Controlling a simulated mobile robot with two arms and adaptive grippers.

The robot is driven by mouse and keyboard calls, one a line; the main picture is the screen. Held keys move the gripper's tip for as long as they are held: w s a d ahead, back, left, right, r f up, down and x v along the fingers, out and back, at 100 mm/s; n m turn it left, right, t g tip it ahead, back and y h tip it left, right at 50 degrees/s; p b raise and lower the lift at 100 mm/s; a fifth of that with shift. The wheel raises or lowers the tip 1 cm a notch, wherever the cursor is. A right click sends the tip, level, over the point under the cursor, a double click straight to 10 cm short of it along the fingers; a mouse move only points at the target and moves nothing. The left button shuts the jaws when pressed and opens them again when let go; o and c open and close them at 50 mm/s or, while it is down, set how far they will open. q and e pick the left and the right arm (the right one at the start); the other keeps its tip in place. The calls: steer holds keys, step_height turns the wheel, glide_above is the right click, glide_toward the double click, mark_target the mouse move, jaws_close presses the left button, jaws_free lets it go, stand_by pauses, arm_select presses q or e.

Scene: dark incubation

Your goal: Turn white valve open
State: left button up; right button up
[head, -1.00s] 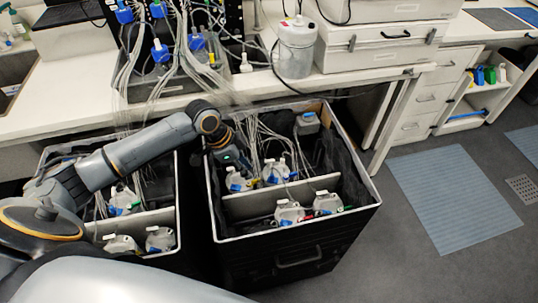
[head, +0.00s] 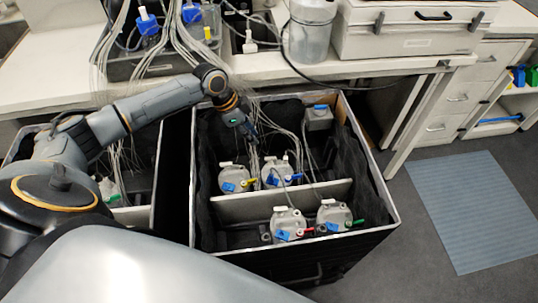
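My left gripper (head: 246,128) hangs over the back left part of a black bin, above and behind the bottles; its fingers are dark and small, so I cannot tell whether they are open. Several pale bottles with coloured valves stand in the bin. The back left bottle (head: 232,179) has a yellow valve (head: 249,182). The back right bottle (head: 277,175) has a blue label and white parts on top; I cannot tell for sure which part is the white valve. The front bottles have a red valve (head: 309,229) and a green valve (head: 358,222). My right gripper is not in view.
The black bin (head: 389,200) has a pale divider (head: 250,205) between its two rows of bottles. Thin tubes (head: 300,130) run into it beside my gripper. A second bin stands at the left, partly behind my arm. A white bench (head: 350,78) lies behind.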

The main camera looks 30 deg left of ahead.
mark_target(269, 158)
arm_select(q)
steer(key=x, duration=1.2)
steer(key=shift+d+f, duration=0.1)
steer(key=shift+d, duration=0.05)
steer(key=shift+s, duration=0.1)
jaws_close()
